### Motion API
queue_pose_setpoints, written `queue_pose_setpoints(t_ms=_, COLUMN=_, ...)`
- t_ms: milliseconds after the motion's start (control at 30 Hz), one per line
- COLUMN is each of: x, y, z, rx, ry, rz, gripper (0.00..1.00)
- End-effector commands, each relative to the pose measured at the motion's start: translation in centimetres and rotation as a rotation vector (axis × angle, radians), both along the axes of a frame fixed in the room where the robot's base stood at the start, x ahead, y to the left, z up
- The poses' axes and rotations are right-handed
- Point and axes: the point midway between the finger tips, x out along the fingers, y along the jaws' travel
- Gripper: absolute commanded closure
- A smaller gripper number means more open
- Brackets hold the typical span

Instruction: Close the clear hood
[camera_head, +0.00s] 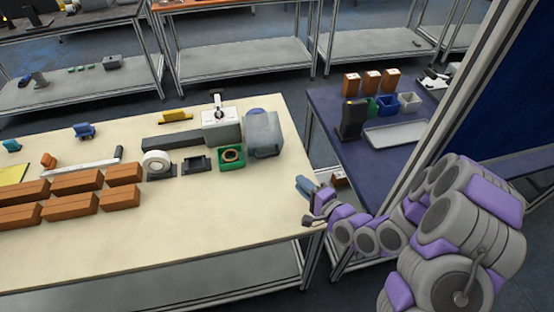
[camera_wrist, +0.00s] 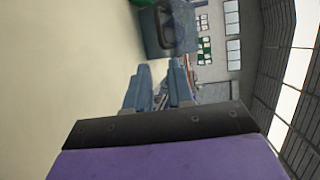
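The clear hood (camera_head: 264,134) is a translucent grey-blue box-like cover near the right edge of the cream table (camera_head: 185,235). It is beside the white-topped device (camera_head: 221,118), on that device's right. The hood also shows at the top of the wrist view (camera_wrist: 183,26), with a dark handle-like loop on its near side. My gripper (camera_head: 306,203) is near the table's right edge, nearer the front than the hood and apart from it. In the wrist view, its two blue fingers (camera_wrist: 160,88) are spread with a gap and nothing clearly held between them.
A green-framed holder (camera_head: 232,157) stands just left of the hood, with a tape roll (camera_head: 157,163) further left. Several brown boxes (camera_head: 75,182) lie at the left. A dark blue table (camera_head: 350,155) with a grey tray (camera_head: 395,132) stands right. The table's front right is clear.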

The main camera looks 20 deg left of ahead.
Motion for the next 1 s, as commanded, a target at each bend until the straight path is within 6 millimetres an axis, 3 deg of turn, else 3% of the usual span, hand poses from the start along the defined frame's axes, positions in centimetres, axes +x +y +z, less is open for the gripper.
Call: queue_pose_setpoints(t_ms=1000, x=8.2, y=11.6, z=-2.2, rx=-0.003, ry=-0.002, rz=0.003, gripper=0.77)
